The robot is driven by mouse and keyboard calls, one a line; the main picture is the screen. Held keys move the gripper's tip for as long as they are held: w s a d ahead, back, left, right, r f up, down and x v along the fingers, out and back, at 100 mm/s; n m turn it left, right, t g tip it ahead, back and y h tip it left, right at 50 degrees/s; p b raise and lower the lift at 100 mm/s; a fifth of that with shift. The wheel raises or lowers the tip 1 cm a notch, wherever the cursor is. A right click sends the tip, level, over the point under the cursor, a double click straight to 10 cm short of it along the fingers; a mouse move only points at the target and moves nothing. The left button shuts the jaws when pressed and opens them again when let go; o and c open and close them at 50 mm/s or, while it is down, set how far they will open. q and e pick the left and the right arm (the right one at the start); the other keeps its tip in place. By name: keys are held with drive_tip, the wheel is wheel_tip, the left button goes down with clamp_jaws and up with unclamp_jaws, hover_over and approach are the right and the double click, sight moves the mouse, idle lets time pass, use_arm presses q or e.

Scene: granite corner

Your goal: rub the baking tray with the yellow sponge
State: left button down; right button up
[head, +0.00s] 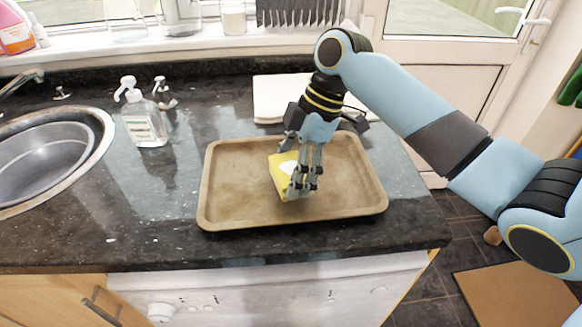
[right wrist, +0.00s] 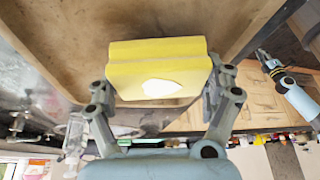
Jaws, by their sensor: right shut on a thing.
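The baking tray (head: 235,182) is a shallow brown rectangle lying flat on the dark granite worktop. It also shows behind the sponge in the right wrist view (right wrist: 75,40). My right gripper (head: 300,190) points down over the middle of the tray, shut on the yellow sponge (head: 277,175). The sponge, which has a white patch, sits between the fingers in the right wrist view (right wrist: 160,55). It is at or very near the tray floor; I cannot tell if it touches. What seems to be my left gripper (right wrist: 265,60) shows small in the right wrist view, its jaws unclear.
A clear pump bottle (head: 145,122) and a steel sink (head: 45,155) are to the left. A pale folded cloth or board (head: 275,98) lies behind the tray. The worktop's front edge runs just below the tray.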

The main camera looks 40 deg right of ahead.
use_arm(q)
drive_tip(key=shift+s, duration=0.3)
drive_tip(key=shift+w+f, duration=0.1)
drive_tip(key=shift+w, duration=0.2)
use_arm(e)
drive_tip(key=shift+f, duration=0.15)
use_arm(q)
drive_tip(key=shift+f+b, duration=0.4)
drive_tip(key=shift+b, duration=0.1)
use_arm(e)
drive_tip(key=shift+f, duration=0.8)
use_arm(q)
drive_tip(key=shift+r, duration=0.1)
use_arm(e)
drive_tip(key=shift+d, duration=0.1)
drive_tip(key=shift+s+d+r+p, duration=0.15)
drive_tip(key=shift+s+d+p, duration=0.2)
drive_tip(key=shift+d+p, duration=0.25)
drive_tip(key=shift+s+d+p, duration=0.55)
drive_tip(key=shift+d, duration=0.35)
use_arm(q)
wheel_tip(320, 180, up, 2)
drive_tip(key=shift+a+r, duration=0.1)
drive_tip(key=shift+r, duration=0.05)
use_arm(e)
drive_tip(key=shift+f, duration=0.2)
